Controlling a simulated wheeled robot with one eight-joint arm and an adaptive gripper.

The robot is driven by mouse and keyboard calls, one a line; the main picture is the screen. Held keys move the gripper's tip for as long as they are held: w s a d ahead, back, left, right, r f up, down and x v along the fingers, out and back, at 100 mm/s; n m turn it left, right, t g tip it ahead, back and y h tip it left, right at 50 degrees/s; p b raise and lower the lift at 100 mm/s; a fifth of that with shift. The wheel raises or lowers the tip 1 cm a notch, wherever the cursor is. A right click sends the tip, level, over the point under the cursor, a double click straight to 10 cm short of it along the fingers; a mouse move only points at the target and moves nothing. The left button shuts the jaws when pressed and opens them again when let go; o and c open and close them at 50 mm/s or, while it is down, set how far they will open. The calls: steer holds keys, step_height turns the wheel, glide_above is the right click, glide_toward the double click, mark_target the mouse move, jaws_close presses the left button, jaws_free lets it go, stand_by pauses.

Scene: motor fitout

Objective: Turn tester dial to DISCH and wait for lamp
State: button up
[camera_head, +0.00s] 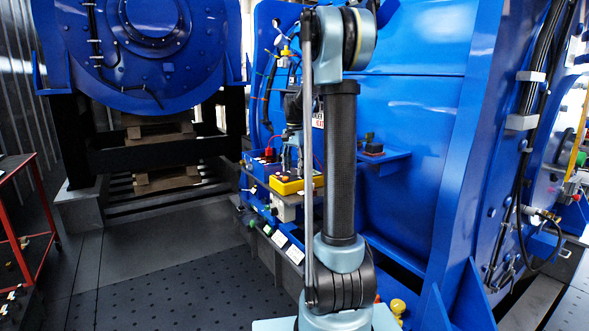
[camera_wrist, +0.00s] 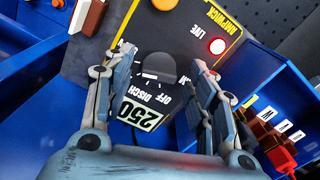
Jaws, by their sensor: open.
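The tester (camera_head: 297,184) is a yellow box on a shelf at the side of the blue motor housing. In the wrist view its dark face (camera_wrist: 185,20) carries the words LIVE, OFF, DISCH and a 250 label. A dark round dial (camera_wrist: 158,67) with a white mark sits mid-face. A red lamp (camera_wrist: 217,46) with a bright centre shows beside LIVE. My gripper (camera_wrist: 162,62) is open, with one finger on each side of the dial and visible gaps between them. In the head view my gripper (camera_head: 291,152) is above the tester, partly hidden by my arm.
A blue bin (camera_wrist: 265,85) with labelled red and brown parts stands right of the tester. A red-framed cart (camera_head: 38,200) stands far left; the floor (camera_head: 170,270) between is clear.

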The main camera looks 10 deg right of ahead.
steer(key=c, duration=1)
steer(key=shift+c, duration=0.2)
steer(key=shift+n, duration=0.4)
steer(key=n, duration=0.6)
steer(key=shift+n, duration=0.3)
steer(key=n, duration=0.6)
steer(key=shift+d, duration=0.1)
steer(key=shift+n, duration=0.4)
